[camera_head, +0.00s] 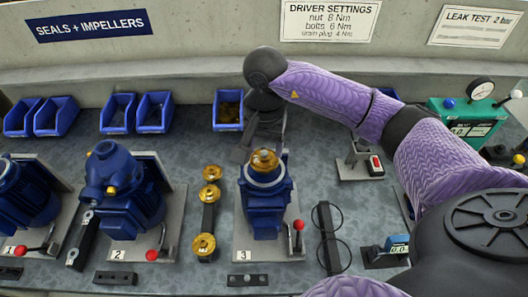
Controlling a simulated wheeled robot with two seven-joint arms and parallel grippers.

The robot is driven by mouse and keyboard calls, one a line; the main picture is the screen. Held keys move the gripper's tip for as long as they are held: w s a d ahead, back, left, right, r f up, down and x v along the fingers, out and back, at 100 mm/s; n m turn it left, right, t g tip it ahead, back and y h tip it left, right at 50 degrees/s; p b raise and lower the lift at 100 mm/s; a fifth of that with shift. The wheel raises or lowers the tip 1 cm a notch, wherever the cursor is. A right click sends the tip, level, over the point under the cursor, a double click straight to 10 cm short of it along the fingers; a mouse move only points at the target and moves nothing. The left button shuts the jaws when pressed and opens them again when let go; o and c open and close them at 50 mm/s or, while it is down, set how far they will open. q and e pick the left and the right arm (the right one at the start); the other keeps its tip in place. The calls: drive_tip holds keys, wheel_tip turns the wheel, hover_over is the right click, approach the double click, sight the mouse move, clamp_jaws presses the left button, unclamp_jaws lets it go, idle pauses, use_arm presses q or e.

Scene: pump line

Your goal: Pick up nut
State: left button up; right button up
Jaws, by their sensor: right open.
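My right gripper (262,148) points down just behind and over the blue pump at station 3 (265,208). Its dark fingers are apart, and I see nothing held between them. A brass-coloured part (264,160) sits on top of that pump, close to the fingertips; I cannot tell whether they touch. I cannot make out a separate nut. A blue bin (229,125) left of the gripper holds small dark golden pieces, too small to identify. My left gripper is not in view.
Blue pumps stand at station 2 (128,200) and station 1 (27,195). A rack with several brass impellers (209,215) stands left of station 3. A black stand with rings (329,238) is to its right. A green tester (460,118) stands at the far right.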

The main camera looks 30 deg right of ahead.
drive_tip(key=shift+f+b, duration=0.3)
drive_tip(key=shift+f, duration=0.1)
idle(0.4)
clamp_jaws()
